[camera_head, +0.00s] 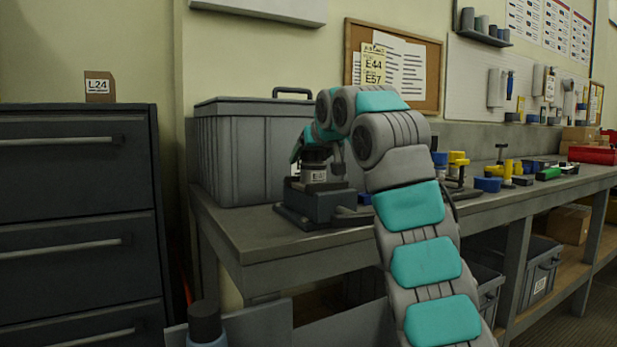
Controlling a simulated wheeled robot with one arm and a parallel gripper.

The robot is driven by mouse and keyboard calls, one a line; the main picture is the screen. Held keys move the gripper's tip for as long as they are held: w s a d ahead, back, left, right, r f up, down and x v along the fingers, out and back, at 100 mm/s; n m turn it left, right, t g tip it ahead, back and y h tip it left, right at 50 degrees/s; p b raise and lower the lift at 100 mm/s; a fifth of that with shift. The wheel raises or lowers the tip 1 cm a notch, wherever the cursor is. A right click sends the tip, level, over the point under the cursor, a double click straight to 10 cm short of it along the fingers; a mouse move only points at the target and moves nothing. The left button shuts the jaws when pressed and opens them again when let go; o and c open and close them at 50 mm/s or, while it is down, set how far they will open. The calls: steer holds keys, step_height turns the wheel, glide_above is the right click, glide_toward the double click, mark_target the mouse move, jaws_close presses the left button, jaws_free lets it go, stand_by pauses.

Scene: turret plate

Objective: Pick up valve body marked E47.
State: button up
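My gripper (320,152) is at the end of my teal and grey arm, over the near left part of the workbench. It is directly above a small dark block-like part with a white label (318,176), which may be a valve body. The label is too small to read, so I cannot tell whether it says E47. This part sits on a dark fixture (322,203) on the bench. My arm and the small size hide the fingertips. I cannot tell whether they touch the part or are open or shut.
A large grey lidded case (240,155) stands close behind and left of the gripper. A dark drawer cabinet (75,220) is at left. Blue and yellow parts (488,184) lie along the workbench (250,240) to the right. A note on the corkboard (420,75) reads E44, E57.

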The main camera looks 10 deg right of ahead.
jaws_close()
steer(key=shift+a+r, duration=0.1)
steer(key=shift+r, duration=0.1)
stand_by(0.5)
